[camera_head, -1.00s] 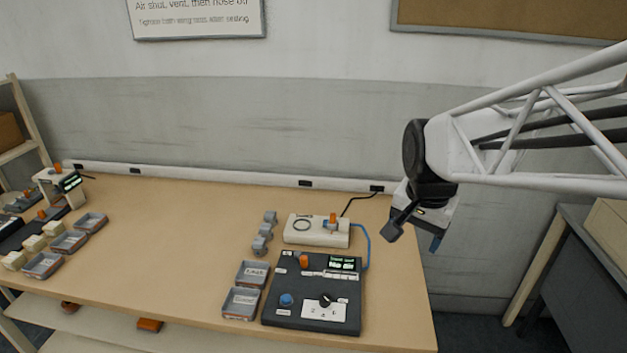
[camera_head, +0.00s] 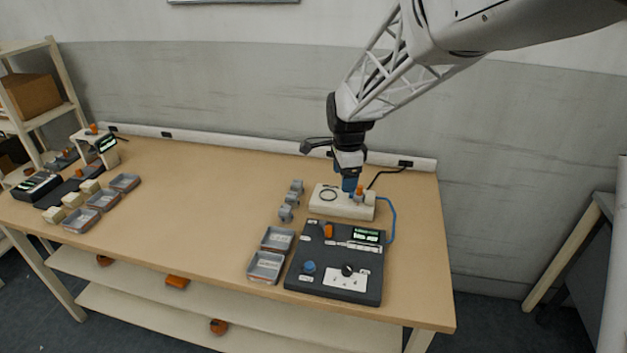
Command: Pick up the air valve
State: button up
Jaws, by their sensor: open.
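A small grey piece with an orange top (camera_head: 359,191), which looks like the air valve, stands on the right part of a white block (camera_head: 325,207) near the back of the table. My gripper (camera_head: 350,187) points down over this block, its blue fingertips just left of the orange top. The jaws are open with nothing seen in them. The fingers partly overlap the valve area, and I cannot tell whether they touch it.
A dark control panel (camera_head: 318,277) with knobs and a lit display lies in front of the block. A blue hose (camera_head: 393,222) runs along its right. Grey trays (camera_head: 266,267) and several grey fittings (camera_head: 291,202) are at left. The table middle (camera_head: 200,210) is clear.

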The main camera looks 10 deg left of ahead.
aim_at(288, 208)
jog(key=w+a+f+m, duration=0.1)
jog(key=w+a+f, duration=0.1)
jog(key=a+f, duration=0.2)
jog(key=w+a+f+m, duration=0.2)
jog(key=a+f, duration=0.3)
jog(key=a, duration=0.3)
jog(key=w+a+f+m, duration=0.2)
jog(key=a+f, duration=0.3)
jog(key=a, duration=0.1)
jog(key=shift+w+f+g, duration=0.2)
jog(key=shift+g, duration=0.2)
jog(key=shift+f, duration=1.3)
jog(key=shift+f, duration=0.1)
jog(key=shift+s+f, duration=0.1)
jog(key=shift+f, duration=2.4)
jog(key=c, duration=1)
